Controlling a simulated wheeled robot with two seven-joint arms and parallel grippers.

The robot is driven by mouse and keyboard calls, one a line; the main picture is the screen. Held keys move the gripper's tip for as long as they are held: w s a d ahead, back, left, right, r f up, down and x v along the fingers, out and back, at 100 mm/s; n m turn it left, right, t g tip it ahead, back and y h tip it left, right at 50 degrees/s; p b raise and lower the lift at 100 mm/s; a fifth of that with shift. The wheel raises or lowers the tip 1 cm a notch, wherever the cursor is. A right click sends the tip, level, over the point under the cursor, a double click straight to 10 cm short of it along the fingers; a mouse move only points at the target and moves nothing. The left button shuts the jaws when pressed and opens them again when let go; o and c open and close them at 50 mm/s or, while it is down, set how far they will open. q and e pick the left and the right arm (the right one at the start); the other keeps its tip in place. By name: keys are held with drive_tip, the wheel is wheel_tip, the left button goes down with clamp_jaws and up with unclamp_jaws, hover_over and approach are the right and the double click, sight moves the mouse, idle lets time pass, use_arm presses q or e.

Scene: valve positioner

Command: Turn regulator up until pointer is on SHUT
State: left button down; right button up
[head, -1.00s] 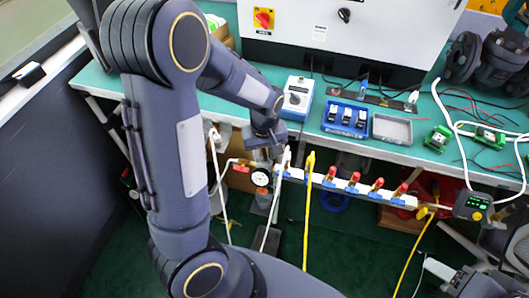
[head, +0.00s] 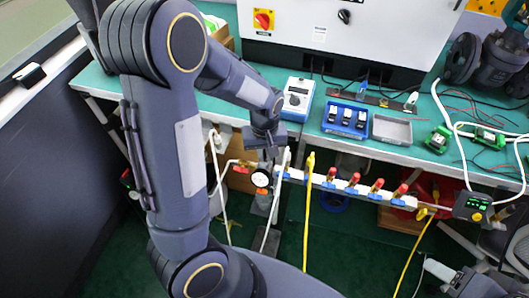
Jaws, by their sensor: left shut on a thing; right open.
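My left gripper (head: 267,154) points down at the left end of the white air manifold and is shut on the regulator's top, which its fingers mostly hide. Just below the fingers is the regulator's small round gauge (head: 261,178), with a white face and black rim. Its needle is too small to read. An orange part (head: 263,191) shows under the gauge. I cannot make out a pointer or a SHUT mark.
The white manifold (head: 344,186) with several red-handled valves runs right from the regulator. White and yellow hoses hang beside it. The green bench (head: 225,124) behind holds a blue-and-white meter (head: 297,98), a blue tray (head: 345,130) and a grey tray (head: 392,141).

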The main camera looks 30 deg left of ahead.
use_arm(q)
drive_tip(key=m, duration=0.5)
drive_tip(key=shift+a+m, duration=0.15)
drive_tip(key=shift+m, duration=2.05)
drive_tip(key=c, duration=1.5)
unclamp_jaws()
drive_tip(key=shift+r, duration=0.1)
wheel_tip(320, 180, up, 8)
drive_tip(key=shift+f+p, duration=0.15)
drive_tip(key=shift+p, duration=0.65)
